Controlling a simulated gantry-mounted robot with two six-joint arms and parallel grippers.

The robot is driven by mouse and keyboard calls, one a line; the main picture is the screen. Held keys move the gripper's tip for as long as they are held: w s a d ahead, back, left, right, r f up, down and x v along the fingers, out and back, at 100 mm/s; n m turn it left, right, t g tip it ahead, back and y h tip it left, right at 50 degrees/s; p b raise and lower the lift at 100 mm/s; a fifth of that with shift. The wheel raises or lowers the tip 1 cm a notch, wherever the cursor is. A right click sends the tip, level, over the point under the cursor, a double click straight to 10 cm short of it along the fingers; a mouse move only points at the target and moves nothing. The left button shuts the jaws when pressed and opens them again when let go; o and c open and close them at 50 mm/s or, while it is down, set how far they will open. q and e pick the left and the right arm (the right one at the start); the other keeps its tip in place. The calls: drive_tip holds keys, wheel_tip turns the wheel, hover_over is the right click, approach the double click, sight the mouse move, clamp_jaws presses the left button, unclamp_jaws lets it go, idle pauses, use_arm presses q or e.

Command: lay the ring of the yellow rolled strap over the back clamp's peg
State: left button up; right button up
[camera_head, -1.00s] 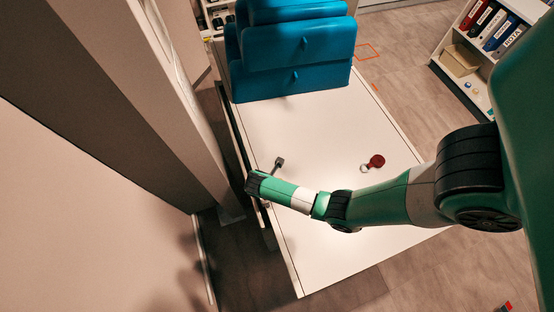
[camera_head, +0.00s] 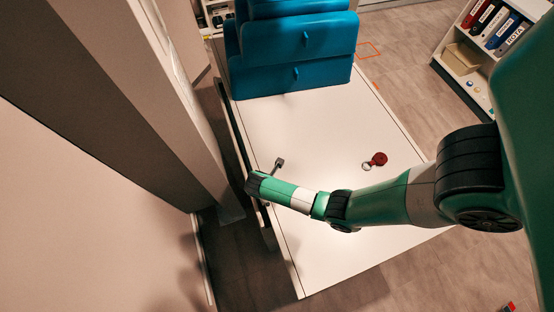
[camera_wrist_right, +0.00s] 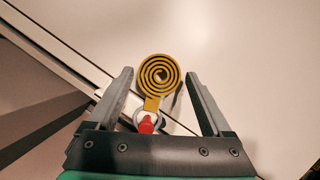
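The yellow rolled strap (camera_wrist_right: 159,76) shows as a yellow and black spiral in the right wrist view. Its short tail runs down to a pale ring (camera_wrist_right: 140,116). A red peg tip (camera_wrist_right: 147,125) shows at the ring; I cannot tell whether the ring is around it or only in front of it. My right gripper (camera_wrist_right: 158,83) is open, with one finger on each side of the strap and visible gaps to it. In the head view my right arm reaches to the table's left edge and hides the strap. The clamp's body is mostly hidden. My left gripper is out of view.
A red rolled strap (camera_head: 379,159) with a metal ring (camera_head: 367,166) lies on the white table (camera_head: 325,125). Blue stacked drawers (camera_head: 295,60) stand at its back. A small dark bracket-like part (camera_head: 279,162) rises near the left edge. The table's middle is clear.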

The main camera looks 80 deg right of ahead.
drive_tip(key=shift+o, duration=0.9)
drive_tip(key=p+v, duration=0.2)
drive_tip(key=v, duration=0.9)
drive_tip(key=shift+r+p, duration=0.3)
drive_tip(key=shift+p, duration=0.1)
